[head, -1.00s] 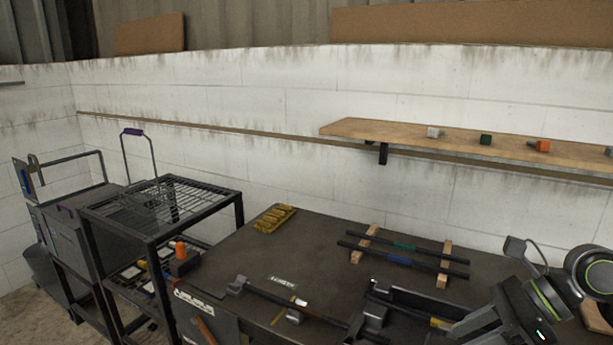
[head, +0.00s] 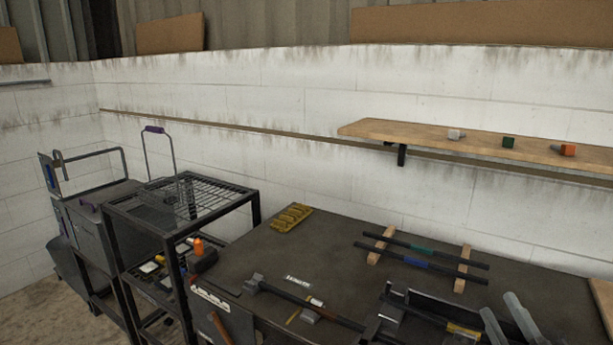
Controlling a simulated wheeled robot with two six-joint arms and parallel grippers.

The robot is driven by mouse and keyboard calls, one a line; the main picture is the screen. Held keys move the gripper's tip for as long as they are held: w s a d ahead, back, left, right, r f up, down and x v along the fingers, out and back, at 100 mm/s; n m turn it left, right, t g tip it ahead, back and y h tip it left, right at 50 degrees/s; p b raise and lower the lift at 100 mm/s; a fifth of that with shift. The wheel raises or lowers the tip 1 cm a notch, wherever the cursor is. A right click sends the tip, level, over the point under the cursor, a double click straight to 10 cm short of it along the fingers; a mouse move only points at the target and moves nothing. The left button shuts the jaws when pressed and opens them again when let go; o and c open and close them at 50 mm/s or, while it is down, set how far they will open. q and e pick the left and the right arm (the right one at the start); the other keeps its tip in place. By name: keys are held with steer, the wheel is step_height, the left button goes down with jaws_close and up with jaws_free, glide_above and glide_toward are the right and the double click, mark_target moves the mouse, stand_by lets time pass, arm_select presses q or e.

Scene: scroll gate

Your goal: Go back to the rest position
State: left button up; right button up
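My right gripper (head: 497,304) shows at the bottom right edge. Its two grey fingers point up and stand apart, with nothing visible between them. It is over or in front of the dark workbench (head: 330,245), near the black fixture with a yellow part (head: 463,331). The rest of the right arm is out of the picture. My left gripper is not in view.
Two bars with green (head: 423,251) and blue (head: 415,264) bands lie across wooden blocks. A long dark rod (head: 285,296) lies at the bench front. A yellow holder (head: 291,218) sits at the back. A black rack (head: 181,200) stands left. A wooden shelf (head: 430,135) is above.

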steer(key=s+d+f+m+g+h, duration=0.2)
steer(key=f+m+g+h, duration=0.15)
steer(key=f+m, duration=0.2)
steer(key=s+d+f+m+g+h, duration=0.2)
steer(key=d+f+m+g+h, duration=0.15)
steer(key=f, duration=0.25)
steer(key=s+a+f+m+g+y, duration=0.1)
steer(key=s+a+f+m+g, duration=0.25)
steer(key=s+f+g, duration=0.45)
steer(key=s+a+f+m+g+y, duration=0.1)
steer(key=s+a+f+m+g, duration=0.25)
steer(key=s+f, duration=0.75)
step_height(320, 180, down, 24)
steer(key=s+d+g, duration=0.1)
steer(key=d, duration=0.2)
steer(key=s+a+f+g+y, duration=0.1)
steer(key=s+f, duration=1.3)
steer(key=f, duration=0.1)
steer(key=shift+s+a, duration=0.4)
steer(key=shift+o, duration=0.4)
steer(key=shift+g, duration=0.25)
